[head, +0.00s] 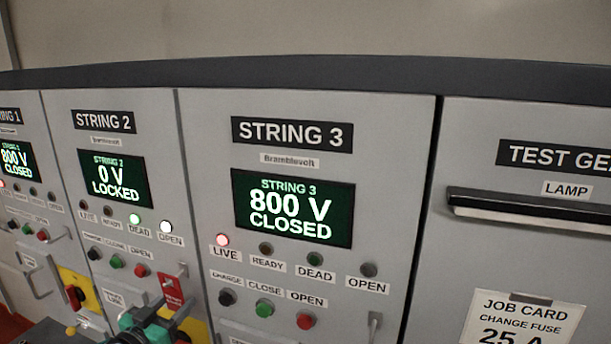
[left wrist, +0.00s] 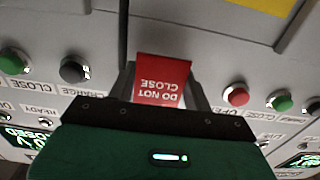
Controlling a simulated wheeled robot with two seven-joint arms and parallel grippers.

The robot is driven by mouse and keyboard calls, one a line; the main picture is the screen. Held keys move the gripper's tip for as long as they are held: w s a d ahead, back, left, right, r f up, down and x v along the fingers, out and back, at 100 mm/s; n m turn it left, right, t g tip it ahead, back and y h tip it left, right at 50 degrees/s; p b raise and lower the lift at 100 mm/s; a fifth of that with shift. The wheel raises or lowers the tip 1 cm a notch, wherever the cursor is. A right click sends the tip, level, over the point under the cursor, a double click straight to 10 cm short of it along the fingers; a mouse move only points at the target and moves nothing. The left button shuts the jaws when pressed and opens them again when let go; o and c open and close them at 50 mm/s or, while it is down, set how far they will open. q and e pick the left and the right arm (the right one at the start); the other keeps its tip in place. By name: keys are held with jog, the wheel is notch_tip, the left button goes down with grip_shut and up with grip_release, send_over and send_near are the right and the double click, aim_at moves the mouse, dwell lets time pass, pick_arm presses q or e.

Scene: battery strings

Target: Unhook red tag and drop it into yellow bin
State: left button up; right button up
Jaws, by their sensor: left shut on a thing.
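The red tag (head: 172,292) is at the String 2 cabinet front, near the yellow switch plate (head: 192,328). It also shows in the left wrist view (left wrist: 162,80), where it reads "DO NOT CLOSE" upside down. My left gripper (head: 178,312) is shut on the tag, with one finger at each side of it in the left wrist view (left wrist: 161,92). I cannot tell whether the tag still hangs on a hook. The yellow bin is not in view. My right gripper is not in view.
The String 2 display (head: 115,178) reads 0 V LOCKED. The String 3 display (head: 292,209) reads 800 V CLOSED, with its red LIVE lamp lit. Push buttons and handles stick out from the cabinet fronts.

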pick_arm(q)
jog(key=v, duration=0.7)
jog(key=shift+s, duration=0.4)
dwell(0.9)
jog(key=shift+a, duration=0.1)
jog(key=shift+f, duration=0.1)
